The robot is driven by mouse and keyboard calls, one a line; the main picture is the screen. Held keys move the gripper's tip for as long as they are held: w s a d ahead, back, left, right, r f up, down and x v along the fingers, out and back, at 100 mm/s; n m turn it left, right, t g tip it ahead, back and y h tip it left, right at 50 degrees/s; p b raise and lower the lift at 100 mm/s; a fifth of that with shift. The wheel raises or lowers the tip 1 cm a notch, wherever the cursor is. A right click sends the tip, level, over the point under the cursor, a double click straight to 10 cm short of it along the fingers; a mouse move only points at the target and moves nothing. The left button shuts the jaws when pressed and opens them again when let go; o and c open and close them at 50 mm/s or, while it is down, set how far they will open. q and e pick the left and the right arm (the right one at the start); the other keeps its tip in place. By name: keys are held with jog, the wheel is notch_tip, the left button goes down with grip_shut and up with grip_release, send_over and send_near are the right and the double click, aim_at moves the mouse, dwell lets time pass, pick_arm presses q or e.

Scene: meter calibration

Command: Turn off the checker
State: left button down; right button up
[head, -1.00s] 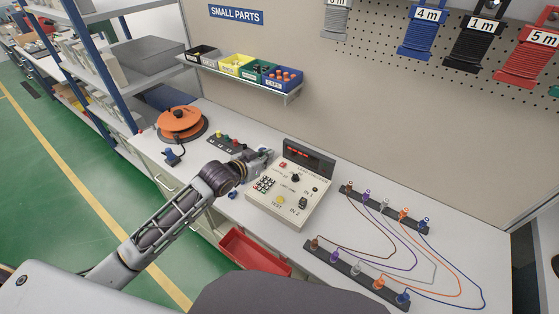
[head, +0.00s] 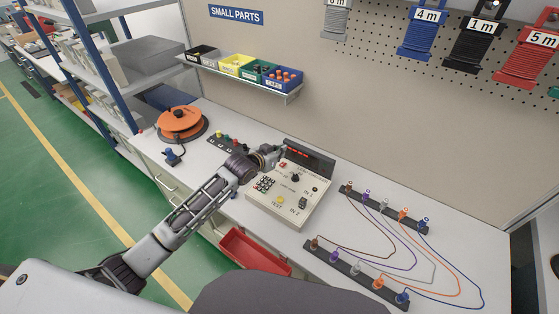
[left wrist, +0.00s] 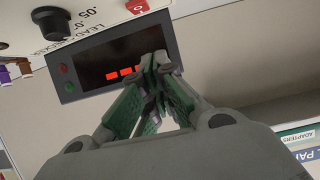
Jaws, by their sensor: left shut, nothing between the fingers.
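The display has lit red segments, also seen on the display in the left wrist view (left wrist: 95,76). A red switch (left wrist: 137,7) on a white base is at the top of the left wrist view, on the checker's panel. My left gripper (head: 280,150) is shut and empty at the checker's back left corner. In the left wrist view its fingertips (left wrist: 158,62) overlap the display; contact cannot be told.
Two black terminal strips (head: 384,210) with coloured wires lie right of the checker. A small button strip (head: 227,142) and an orange reel (head: 181,123) are to the left. A red bin (head: 254,252) is below the front edge. A shelf of small bins (head: 245,75) hangs behind.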

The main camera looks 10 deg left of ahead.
aim_at(283, 165)
pick_arm(q)
jog(key=shift+w+d+f, duration=0.1)
jog(key=shift+w+f, duration=0.05)
jog(key=shift+w, duration=0.15)
jog(key=shift+s+f, duration=0.25)
jog(key=shift+f, duration=0.7)
jog(key=shift+s+f, duration=0.1)
jog(key=shift+f, duration=0.9)
pick_arm(e)
jog(key=shift+d+r, duration=0.15)
jog(key=shift+d, duration=0.15)
jog(key=shift+s, duration=0.1)
pick_arm(q)
jog(key=shift+s+a+f, duration=0.1)
jog(key=shift+s+a, duration=0.05)
jog(key=shift+a, duration=0.05)
pick_arm(e)
jog(key=shift+r, duration=0.15)
pick_arm(q)
jog(key=shift+s+f+p, duration=0.1)
jog(key=shift+f+p, duration=0.05)
jog(key=shift+p, duration=0.3)
jog(key=shift+f, duration=0.1)
pick_arm(e)
jog(key=shift+a+r, duration=0.15)
jog(key=shift+a, duration=0.2)
